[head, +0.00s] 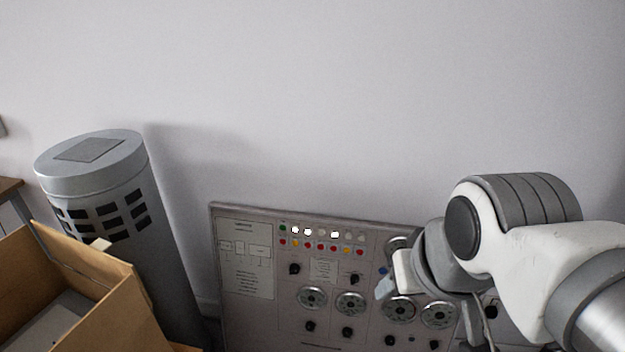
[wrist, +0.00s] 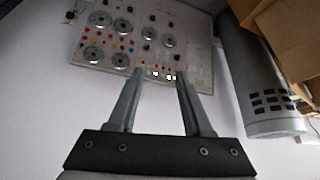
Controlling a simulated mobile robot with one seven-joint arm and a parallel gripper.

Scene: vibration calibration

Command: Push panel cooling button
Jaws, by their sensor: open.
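The grey control panel (head: 243,312) leans at the wall, low in the head view; it also shows upside down at the top of the wrist view (wrist: 203,48). Two rows of small coloured buttons and lights (head: 320,247) run along its upper part, some lit white. Labels are too small to read, so I cannot tell which button is the cooling one. My gripper (head: 384,284) is in front of the panel's right half, partly hidden by the wrist. In the wrist view my gripper (wrist: 160,74) is open and empty, its fingers on either side of the lit row. I cannot tell whether they touch the panel.
A grey cylinder (head: 92,172) with dark slots stands left of the panel. An open cardboard box (head: 100,290) is in front of it. Round dials (head: 312,297) and black knobs cover the panel's lower part. The wall above is bare.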

